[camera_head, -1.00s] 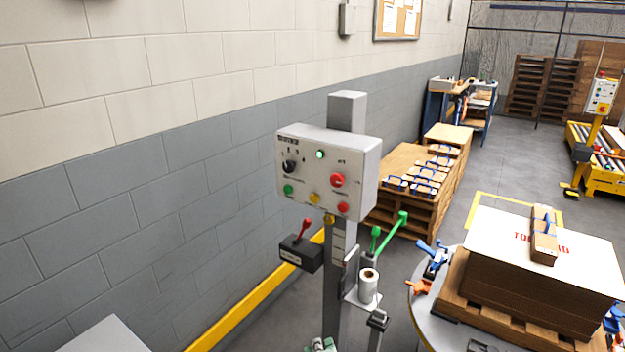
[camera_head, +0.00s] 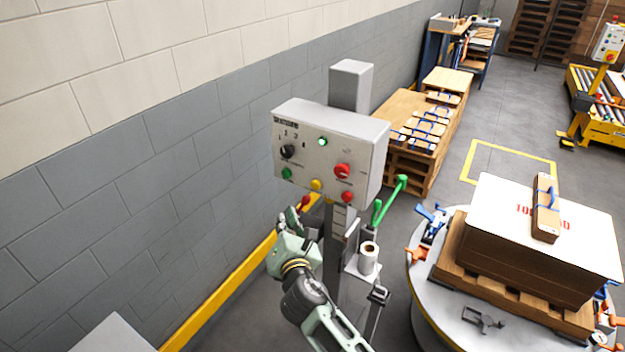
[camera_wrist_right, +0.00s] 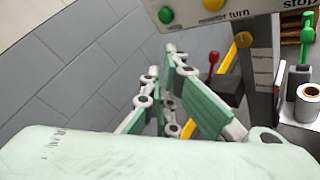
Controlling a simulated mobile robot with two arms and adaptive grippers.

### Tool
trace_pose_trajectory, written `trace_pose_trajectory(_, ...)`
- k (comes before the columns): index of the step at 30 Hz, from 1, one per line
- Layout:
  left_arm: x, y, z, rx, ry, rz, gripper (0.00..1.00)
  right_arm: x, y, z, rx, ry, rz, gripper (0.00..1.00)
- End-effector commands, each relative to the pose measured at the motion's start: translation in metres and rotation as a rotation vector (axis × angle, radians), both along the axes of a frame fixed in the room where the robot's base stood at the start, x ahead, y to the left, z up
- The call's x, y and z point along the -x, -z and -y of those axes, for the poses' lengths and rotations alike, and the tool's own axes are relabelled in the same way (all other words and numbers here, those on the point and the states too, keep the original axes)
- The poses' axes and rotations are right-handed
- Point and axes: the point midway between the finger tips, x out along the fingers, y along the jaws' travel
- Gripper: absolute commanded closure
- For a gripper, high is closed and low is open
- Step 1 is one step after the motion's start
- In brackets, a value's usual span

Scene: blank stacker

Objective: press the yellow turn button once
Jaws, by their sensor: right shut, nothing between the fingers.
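The yellow turn button (camera_head: 316,185) sits on the lower edge of the grey control box, between a green button (camera_head: 286,173) and a red one (camera_head: 347,197). In the right wrist view the yellow button (camera_wrist_right: 213,4) is at the top edge, above the word "turn". My right gripper (camera_head: 298,215) is below and a little left of the box, apart from the button. In the right wrist view its pale green fingers (camera_wrist_right: 176,58) point up toward the panel, shut and empty. My left gripper is out of view.
A red-handled lever box (camera_wrist_right: 225,88) is just beyond the fingers, below the panel. The post carries a white roll (camera_head: 369,258) and green handle (camera_head: 390,200). A turntable with a loaded pallet (camera_head: 450,325) is at right.

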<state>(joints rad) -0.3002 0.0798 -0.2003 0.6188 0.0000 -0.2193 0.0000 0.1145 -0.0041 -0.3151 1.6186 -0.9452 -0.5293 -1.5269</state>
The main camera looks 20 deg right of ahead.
Motion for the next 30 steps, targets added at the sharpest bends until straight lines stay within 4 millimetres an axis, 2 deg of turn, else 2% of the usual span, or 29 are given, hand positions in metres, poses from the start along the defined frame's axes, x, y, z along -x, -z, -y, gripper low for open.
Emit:
trace_pose_trajectory(11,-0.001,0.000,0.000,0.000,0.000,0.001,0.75,-0.007,0.000,0.008,-0.001,0.001,0.000,1.00)
trace_pose_trajectory(21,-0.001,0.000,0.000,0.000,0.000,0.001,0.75,-0.035,0.000,0.046,0.000,0.003,0.000,1.00)
trace_pose_trajectory(30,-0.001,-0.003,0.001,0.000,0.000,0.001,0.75,-0.052,0.000,0.067,-0.002,0.001,0.000,1.00)
